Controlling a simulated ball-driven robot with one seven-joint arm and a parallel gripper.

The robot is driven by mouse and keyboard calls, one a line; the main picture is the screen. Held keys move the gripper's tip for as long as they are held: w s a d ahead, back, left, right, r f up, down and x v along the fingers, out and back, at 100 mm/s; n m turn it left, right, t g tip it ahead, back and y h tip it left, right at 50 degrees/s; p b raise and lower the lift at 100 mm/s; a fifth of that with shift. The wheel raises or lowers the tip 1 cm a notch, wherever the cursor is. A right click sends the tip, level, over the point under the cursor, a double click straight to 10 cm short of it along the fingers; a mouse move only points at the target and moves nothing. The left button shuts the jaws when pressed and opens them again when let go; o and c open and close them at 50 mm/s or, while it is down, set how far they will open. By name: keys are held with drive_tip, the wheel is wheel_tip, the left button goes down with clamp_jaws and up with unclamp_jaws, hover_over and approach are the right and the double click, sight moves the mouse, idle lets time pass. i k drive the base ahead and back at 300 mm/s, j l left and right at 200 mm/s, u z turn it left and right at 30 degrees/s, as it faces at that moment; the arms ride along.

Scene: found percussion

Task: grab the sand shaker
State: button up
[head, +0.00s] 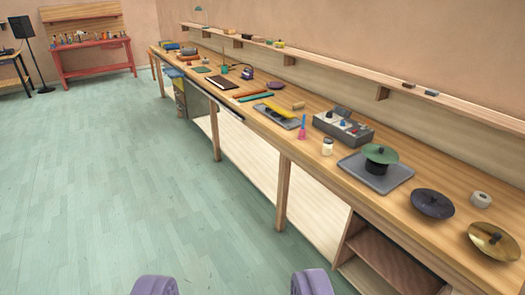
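A small pale jar with a light lid (327,146), which looks like the sand shaker, stands upright near the front edge of the long wooden bench (290,147). I cannot make out its contents. My gripper (233,284) shows as two purple fingertips at the bottom of the view, wide apart with only floor between them. It is open and empty, well short of the bench and the jar.
A pink handbell-like thing (302,130) stands left of the jar. A grey tray (398,176) with a green-topped object, a grey control box (343,127) and metal dishes (433,204) are nearby. The green plank floor (120,190) is clear. A bench leg (283,190) stands below.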

sight(328, 142)
drive_tip(key=i+j+u, duration=0.15)
drive_tip(key=i+u, duration=0.15)
drive_tip(key=i, duration=0.2)
drive_tip(key=i+u, duration=0.35)
drive_tip(key=i+z, duration=0.45)
drive_tip(key=i+j+z, duration=0.25)
drive_tip(key=i+z, duration=0.2)
drive_tip(key=i, duration=0.15)
drive_tip(key=i+l+z, duration=0.15)
drive_tip(key=i+z, duration=0.65)
drive_tip(key=i, duration=0.2)
drive_tip(key=i+l+u, duration=0.15)
drive_tip(key=i, duration=0.35)
drive_tip(key=i+l+u, duration=0.1)
drive_tip(key=i+l, duration=0.3)
